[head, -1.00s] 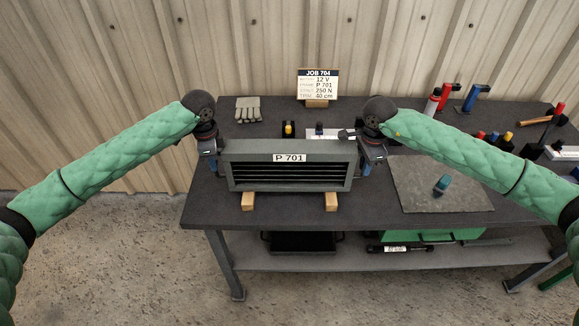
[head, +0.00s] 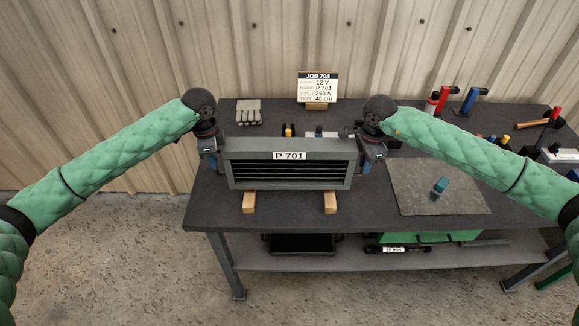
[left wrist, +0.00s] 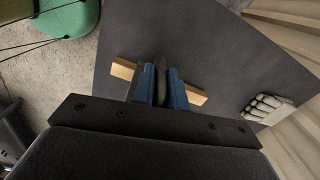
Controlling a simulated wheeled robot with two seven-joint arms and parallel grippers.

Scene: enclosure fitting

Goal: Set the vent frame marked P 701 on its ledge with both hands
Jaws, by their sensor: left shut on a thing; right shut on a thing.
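The vent frame (head: 290,171) is a dark grey slatted box with a white label reading P 701. It stands upright between my two grippers, near the front edge of the bench, above or on two wooden blocks; I cannot tell whether it touches them. My left gripper (head: 210,163) is shut on its left end. In the left wrist view the gripper's blue fingers (left wrist: 159,88) close on a dark edge of the frame. My right gripper (head: 367,163) is shut on its right end. I cannot make out a ledge.
Wooden blocks (head: 249,203) and (head: 330,203) lie under the frame. Tools crowd the right back.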

